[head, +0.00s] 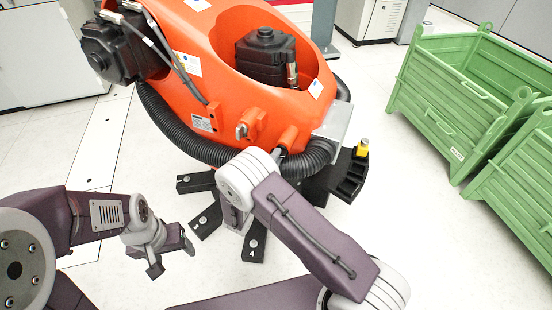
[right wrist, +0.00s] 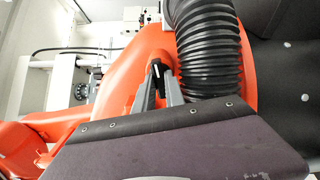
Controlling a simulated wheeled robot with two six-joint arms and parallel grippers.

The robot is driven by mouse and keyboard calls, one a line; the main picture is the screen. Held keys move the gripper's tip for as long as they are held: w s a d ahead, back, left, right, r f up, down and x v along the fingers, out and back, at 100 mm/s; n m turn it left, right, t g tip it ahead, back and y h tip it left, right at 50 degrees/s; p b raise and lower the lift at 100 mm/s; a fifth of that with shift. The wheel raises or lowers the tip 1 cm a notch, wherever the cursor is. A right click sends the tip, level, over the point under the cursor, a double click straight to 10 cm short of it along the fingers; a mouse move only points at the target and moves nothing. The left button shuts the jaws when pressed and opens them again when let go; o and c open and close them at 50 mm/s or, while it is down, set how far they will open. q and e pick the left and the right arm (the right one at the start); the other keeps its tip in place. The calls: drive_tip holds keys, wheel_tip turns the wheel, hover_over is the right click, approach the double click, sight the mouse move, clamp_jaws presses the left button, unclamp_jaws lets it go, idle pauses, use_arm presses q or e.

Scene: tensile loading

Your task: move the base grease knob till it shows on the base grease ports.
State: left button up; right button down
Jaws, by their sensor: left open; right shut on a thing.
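In the right wrist view my right gripper (right wrist: 158,82) is shut on a small black knob (right wrist: 156,70) with a white line on it, which I take to be the base grease knob. The knob sits low on the orange robot (right wrist: 119,98), beside a black ribbed hose. In the head view my right forearm hides this gripper and the knob. I cannot pick out the grease ports for sure. My left gripper (head: 171,258) is open and empty above the floor at the lower left, apart from the orange robot (head: 206,38).
A thick black hose (head: 180,133) curves around the orange robot's base. Black base feet (head: 206,220) spread over the floor. A black holder (head: 351,176) with a yellow item (head: 362,147) stands to the right. Green crates (head: 450,88) stand further right, with clear pale floor before them.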

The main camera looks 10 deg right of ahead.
drive_tip(key=c, duration=1.7)
unclamp_jaws()
drive_tip(key=p+v, duration=0.2)
drive_tip(key=v, duration=0.7)
